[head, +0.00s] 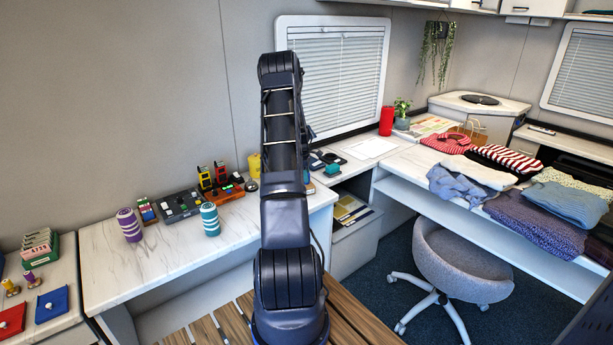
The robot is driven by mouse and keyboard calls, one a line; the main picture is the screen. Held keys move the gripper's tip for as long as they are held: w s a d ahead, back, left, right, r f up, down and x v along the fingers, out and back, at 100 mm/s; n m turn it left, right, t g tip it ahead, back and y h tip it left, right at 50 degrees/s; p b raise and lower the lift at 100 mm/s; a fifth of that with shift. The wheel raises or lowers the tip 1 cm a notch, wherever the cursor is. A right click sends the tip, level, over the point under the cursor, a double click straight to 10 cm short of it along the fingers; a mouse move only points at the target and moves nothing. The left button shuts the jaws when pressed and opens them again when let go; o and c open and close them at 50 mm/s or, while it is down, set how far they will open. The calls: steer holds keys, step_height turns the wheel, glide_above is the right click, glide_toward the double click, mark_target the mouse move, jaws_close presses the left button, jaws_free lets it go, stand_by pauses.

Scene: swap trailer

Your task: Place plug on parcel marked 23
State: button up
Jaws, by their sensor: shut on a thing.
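My arm rises through the middle of the head view, and its upper links hide what lies behind them. My gripper does not show; it is hidden behind the arm or out of frame. I cannot make out a plug or anything it might be held in. No parcel with a readable 23 shows. Small items at the back of the white table, beside the arm, are partly covered and too small to identify.
The marble-topped table (107,264) holds a purple striped cup (130,225), a teal striped cup (210,219) and a dark tray (180,207). Folded clothes (535,218) cover the right counter. A grey chair (462,262) stands before it. The table's front left is clear.

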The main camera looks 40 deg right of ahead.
steer(key=o, duration=1)
step_height(320, 180, up, 12)
steer(key=w+a, duration=0.1)
steer(key=s+a+r+m+t, duration=0.1)
steer(key=s+a+r, duration=0.2)
steer(key=a+r, duration=0.6)
steer(key=s+a+r+m+t, duration=0.15)
steer(key=s+a+r, duration=0.25)
steer(key=a+r, duration=0.5)
steer(key=s+a+r+m+t, duration=0.1)
steer(key=s+a+r+m, duration=0.15)
steer(key=a+r, duration=0.7)
steer(key=s+a+f+m+t+y, duration=0.1)
steer(key=s+a+m, duration=0.3)
steer(key=s+a, duration=1.8)
steer(key=shift+s+a+f+t, duration=0.35)
steer(key=shift+s+f+t, duration=0.35)
steer(key=shift+s, duration=1.55)
